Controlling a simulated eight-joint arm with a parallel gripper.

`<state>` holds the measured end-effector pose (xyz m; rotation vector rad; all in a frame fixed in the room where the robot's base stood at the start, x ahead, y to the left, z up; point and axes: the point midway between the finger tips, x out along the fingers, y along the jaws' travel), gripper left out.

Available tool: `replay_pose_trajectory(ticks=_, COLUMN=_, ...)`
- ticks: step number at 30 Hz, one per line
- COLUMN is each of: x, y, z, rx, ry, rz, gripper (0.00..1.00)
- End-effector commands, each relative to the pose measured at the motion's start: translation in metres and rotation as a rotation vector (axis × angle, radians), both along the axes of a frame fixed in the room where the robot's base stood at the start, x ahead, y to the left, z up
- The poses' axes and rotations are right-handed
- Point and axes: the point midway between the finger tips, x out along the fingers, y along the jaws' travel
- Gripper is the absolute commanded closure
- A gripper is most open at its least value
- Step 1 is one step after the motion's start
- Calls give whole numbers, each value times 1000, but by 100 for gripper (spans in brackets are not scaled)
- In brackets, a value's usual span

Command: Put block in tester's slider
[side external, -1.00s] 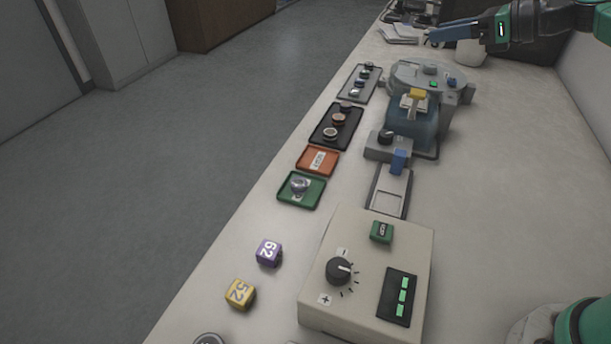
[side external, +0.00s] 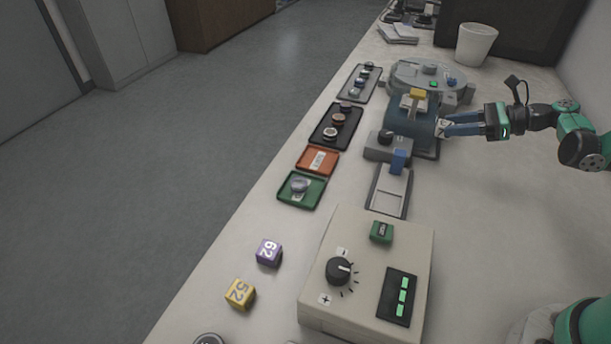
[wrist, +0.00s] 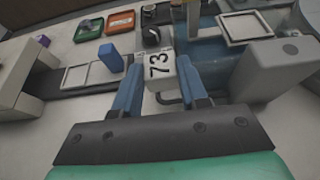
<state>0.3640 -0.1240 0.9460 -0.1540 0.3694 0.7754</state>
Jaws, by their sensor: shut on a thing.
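My gripper (side external: 442,127) is shut on a white block (wrist: 160,68) marked 73, gripped between the blue fingertips in the wrist view. In the side view it is beside the right side of the blue-grey machine body (side external: 408,132), and the block shows only as a small pale shape at the fingertips. The tester (side external: 350,285) is a beige box with a black dial and green bars. Behind it lies a flat grey slider (side external: 390,193) with a pale square recess and a blue handle (side external: 399,160). The slider also shows in the wrist view (wrist: 78,76), left of the block, and looks empty.
A purple block (side external: 268,253) and a yellow block (side external: 239,294) lie left of the tester. Green (side external: 301,190), orange (side external: 317,161) and black trays line the table's left edge. A yellow-topped clamp (side external: 417,94) stands on the machine. The table right of the slider is clear.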

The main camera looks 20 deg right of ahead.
Motion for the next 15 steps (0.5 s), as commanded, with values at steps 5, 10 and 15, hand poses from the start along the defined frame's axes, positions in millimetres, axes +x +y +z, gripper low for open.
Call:
replay_pose_trajectory(ticks=5, x=0, y=0, z=-25, rx=0, ry=0, rz=0, gripper=100)
replay_pose_trajectory(ticks=10, x=0, y=0, z=-36, rx=0, ry=0, rz=0, gripper=100)
replay_pose_trajectory(ticks=15, x=0, y=0, z=-57, rx=1, ry=1, rz=0, gripper=100)
